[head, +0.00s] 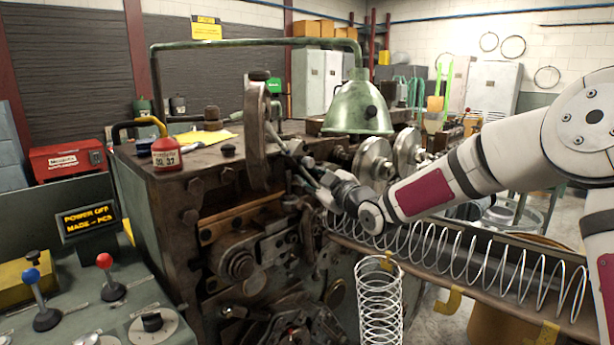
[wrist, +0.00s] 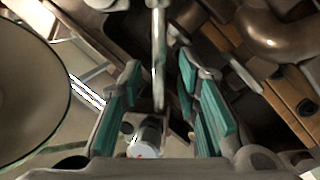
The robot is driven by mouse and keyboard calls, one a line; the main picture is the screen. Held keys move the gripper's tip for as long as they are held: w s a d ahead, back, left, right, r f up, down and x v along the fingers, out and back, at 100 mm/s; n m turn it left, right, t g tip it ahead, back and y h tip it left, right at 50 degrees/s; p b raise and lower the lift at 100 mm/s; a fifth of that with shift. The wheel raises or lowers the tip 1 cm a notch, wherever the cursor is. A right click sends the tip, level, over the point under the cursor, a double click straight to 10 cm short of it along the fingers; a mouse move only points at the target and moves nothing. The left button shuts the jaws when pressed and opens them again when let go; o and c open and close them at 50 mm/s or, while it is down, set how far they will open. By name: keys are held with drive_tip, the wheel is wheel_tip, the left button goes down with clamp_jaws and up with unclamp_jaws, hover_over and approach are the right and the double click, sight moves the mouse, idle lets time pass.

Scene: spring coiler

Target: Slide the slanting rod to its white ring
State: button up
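My gripper (head: 300,160) is at the upper front of the coiling machine, to the left of the green bell-shaped cover. In the wrist view my gripper (wrist: 160,72) is open, its two teal-padded fingers spread apart. A thin pale metal rod (wrist: 158,55) runs down the picture between the fingers, with a gap on both sides. In the head view the rod is hard to make out among my fingers and machine parts. I cannot pick out the white ring for certain. White bands (wrist: 86,92) show on a pale bar left of the fingers in the wrist view.
The green bell-shaped cover (head: 358,108) stands close behind my gripper. A long spring (head: 470,260) lies along a trough below my arm. A red bottle (head: 165,153) stands on the machine top.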

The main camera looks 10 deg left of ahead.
sight(313, 182)
drive_tip(key=shift+x, duration=1.05)
clamp_jaws()
drive_tip(key=shift+w+d+f+b, duration=0.3)
drive_tip(key=shift+f+b, duration=0.2)
drive_tip(key=shift+w+d+f+b, duration=0.25)
drive_tip(key=shift+w+f+b, duration=0.05)
drive_tip(key=shift+f+b, duration=0.2)
drive_tip(key=shift+d, duration=0.1)
